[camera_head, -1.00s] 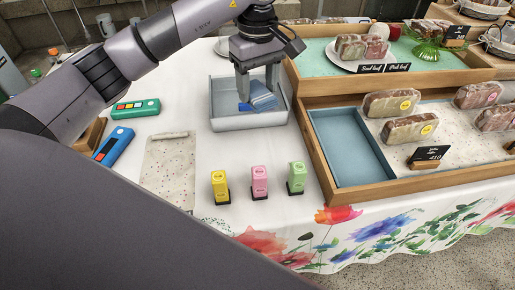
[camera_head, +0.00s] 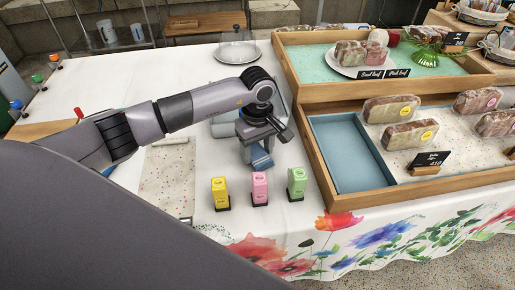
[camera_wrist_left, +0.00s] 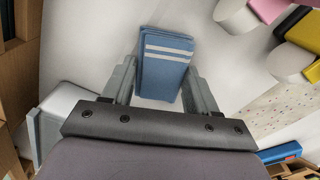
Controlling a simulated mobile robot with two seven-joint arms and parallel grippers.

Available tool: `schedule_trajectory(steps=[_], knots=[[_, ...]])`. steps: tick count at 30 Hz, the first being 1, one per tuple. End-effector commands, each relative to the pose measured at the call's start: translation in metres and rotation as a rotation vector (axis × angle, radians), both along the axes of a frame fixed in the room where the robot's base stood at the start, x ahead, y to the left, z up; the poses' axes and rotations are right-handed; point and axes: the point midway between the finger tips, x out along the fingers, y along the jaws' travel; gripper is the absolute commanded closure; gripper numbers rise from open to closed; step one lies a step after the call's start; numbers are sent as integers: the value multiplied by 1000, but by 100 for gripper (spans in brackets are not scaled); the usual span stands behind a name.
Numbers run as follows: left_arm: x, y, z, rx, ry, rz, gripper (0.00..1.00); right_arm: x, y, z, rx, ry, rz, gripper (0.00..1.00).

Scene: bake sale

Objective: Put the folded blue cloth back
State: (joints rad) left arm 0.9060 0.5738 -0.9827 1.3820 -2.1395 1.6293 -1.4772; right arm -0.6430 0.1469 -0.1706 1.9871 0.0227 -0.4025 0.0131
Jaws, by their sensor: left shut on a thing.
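The folded blue cloth (camera_head: 261,160) is held in my left gripper (camera_head: 258,152) over the white tablecloth, in front of the grey tray (camera_head: 222,130). In the left wrist view the cloth (camera_wrist_left: 165,62) is a blue block with pale stripes, standing between the two fingers of the gripper (camera_wrist_left: 160,80), which is shut on it. I cannot tell whether its lower edge touches the table. My left arm hides most of the grey tray. My right gripper is not in view.
A wooden display crate (camera_head: 318,170) with an empty blue section (camera_head: 350,155) and wrapped loaves is on the right. A speckled mat (camera_head: 168,178) lies left.

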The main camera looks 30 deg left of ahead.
Motion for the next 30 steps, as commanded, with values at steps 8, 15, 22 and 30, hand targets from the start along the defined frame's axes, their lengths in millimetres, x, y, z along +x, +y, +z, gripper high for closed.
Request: schedule_trajectory(steps=[8, 15, 22, 30], knots=[[0, 0, -2, -1, -1, -1, 70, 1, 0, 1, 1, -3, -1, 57], [0, 0, -4, 0, -1, 0, 16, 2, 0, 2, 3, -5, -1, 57], [0, 0, -4, -1, -1, 0, 16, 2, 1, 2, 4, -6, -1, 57], [2, 0, 24, -1, -6, -1, 16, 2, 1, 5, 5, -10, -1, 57]])
